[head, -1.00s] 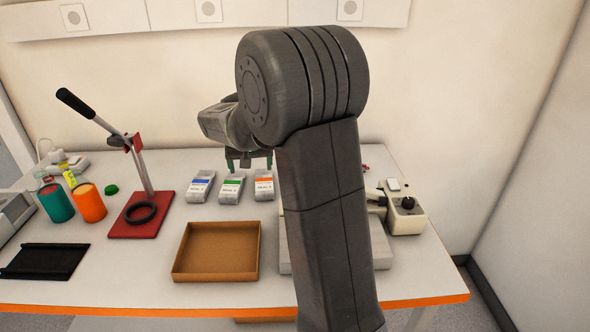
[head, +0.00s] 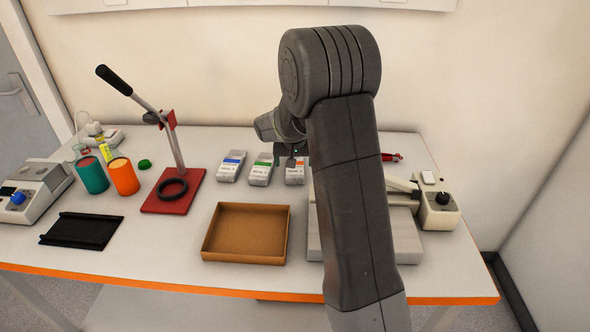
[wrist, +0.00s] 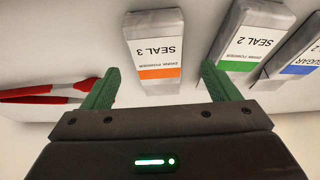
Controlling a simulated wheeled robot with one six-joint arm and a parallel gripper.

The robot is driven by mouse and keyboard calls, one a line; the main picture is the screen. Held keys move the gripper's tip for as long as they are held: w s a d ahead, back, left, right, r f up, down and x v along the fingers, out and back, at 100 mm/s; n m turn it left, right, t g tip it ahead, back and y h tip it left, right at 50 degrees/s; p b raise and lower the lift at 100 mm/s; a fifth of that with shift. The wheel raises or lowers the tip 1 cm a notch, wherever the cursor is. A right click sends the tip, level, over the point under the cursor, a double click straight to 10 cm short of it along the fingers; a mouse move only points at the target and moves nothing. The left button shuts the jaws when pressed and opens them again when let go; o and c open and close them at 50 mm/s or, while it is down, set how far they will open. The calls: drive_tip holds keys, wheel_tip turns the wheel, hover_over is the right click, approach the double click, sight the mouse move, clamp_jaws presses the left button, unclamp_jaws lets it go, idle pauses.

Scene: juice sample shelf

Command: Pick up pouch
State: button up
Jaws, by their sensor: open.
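My gripper (wrist: 160,70) is open and empty. In the wrist view the orange-striped pouch (wrist: 154,48), marked SEAL 3, lies ahead between the lines of the two green fingers. The green-striped pouch (wrist: 250,38), marked SEAL 2, is just beyond the right finger. The blue-striped pouch (wrist: 303,58) is cut off at the right edge. In the head view my arm hides most of my gripper.
An open brown box (head: 246,233) sits in front of the pouches. A lever press on a red base (head: 173,191) stands to their left. A red-handled tool (wrist: 45,93) lies left of my gripper. A cream device (head: 438,208) is at the right, partly behind my arm.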

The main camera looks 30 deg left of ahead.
drive_tip(key=x, duration=0.3)
drive_tip(key=shift+w+d+f+p, duration=0.1)
drive_tip(key=shift+w+f+p, duration=0.05)
drive_tip(key=shift+p, duration=0.2)
drive_tip(key=shift+w+f, duration=0.1)
drive_tip(key=shift+f, duration=0.1)
drive_tip(key=shift+f+b, duration=0.25)
drive_tip(key=shift+b, duration=0.2)
drive_tip(key=shift+c, duration=0.2)
drive_tip(key=c, duration=1.1)
